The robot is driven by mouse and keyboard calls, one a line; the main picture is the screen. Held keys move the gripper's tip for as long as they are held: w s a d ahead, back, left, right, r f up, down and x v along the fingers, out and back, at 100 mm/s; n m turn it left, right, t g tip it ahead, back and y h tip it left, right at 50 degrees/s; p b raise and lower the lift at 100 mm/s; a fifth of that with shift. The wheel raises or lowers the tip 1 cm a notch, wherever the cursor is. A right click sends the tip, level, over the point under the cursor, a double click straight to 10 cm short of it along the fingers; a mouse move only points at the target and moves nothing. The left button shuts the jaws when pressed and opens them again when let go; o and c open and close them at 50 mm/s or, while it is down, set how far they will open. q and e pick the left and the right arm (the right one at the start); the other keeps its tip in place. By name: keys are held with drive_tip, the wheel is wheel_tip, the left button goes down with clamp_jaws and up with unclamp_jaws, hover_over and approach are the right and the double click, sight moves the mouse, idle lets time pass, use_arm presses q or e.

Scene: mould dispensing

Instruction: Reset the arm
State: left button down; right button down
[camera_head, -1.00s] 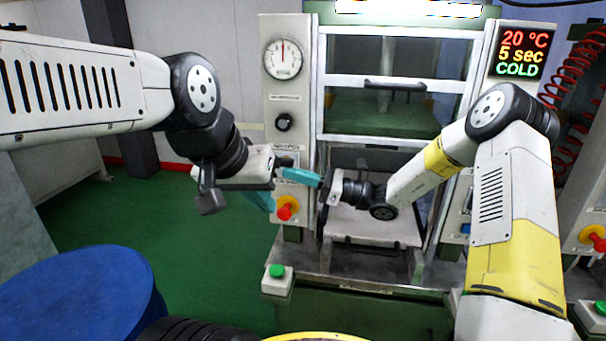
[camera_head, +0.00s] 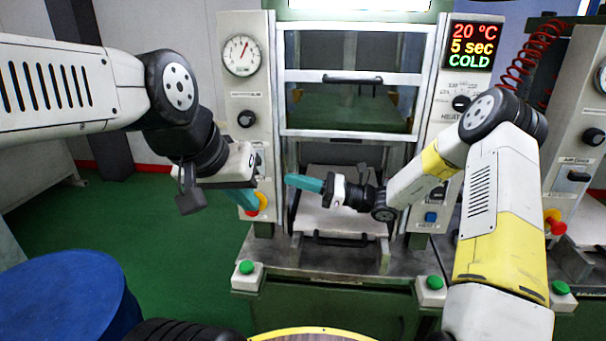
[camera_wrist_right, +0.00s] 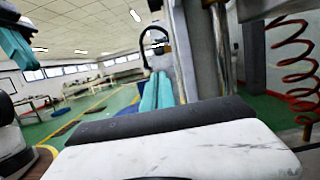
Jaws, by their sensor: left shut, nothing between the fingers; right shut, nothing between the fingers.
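My left gripper (camera_head: 250,200) hangs at the end of the left arm, in front of the press's left panel. Its teal fingers are together and empty, pointing down to the right. My right gripper (camera_head: 289,180) points left in front of the press opening. Its teal fingers are shut and empty; they also show in the right wrist view (camera_wrist_right: 156,78). The two grippers are close but apart, the left one slightly lower. A teal finger of the left gripper (camera_wrist_right: 20,45) shows at the top left of the right wrist view.
The press (camera_head: 350,133) stands ahead, with a gauge (camera_head: 241,55) and a display (camera_head: 472,46) reading 20 °C, 5 sec, COLD. Green buttons (camera_head: 246,267) sit on its front edge. A blue drum (camera_head: 60,295) is at lower left. Green floor (camera_head: 170,240) lies open at left.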

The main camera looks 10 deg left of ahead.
drive_tip(key=s+d+r+n+g+h, duration=0.2)
drive_tip(key=s+n+h, duration=0.3)
drive_tip(key=s, duration=0.2)
drive_tip(key=s+d+r+n+g+h, duration=0.1)
drive_tip(key=s+d+r+n+h, duration=0.1)
drive_tip(key=s+n+h, duration=0.5)
drive_tip(key=s+d+r+n+t+h, duration=0.3)
drive_tip(key=s+d+t, duration=0.1)
drive_tip(key=d, duration=0.5)
drive_tip(key=s+d+r+n+t+h, duration=0.3)
drive_tip(key=s+d, duration=0.3)
drive_tip(key=d, duration=0.4)
drive_tip(key=shift+s+d+n+t+h, duration=0.15)
drive_tip(key=shift+s+n+t+h, duration=0.2)
drive_tip(key=shift+t, duration=0.55)
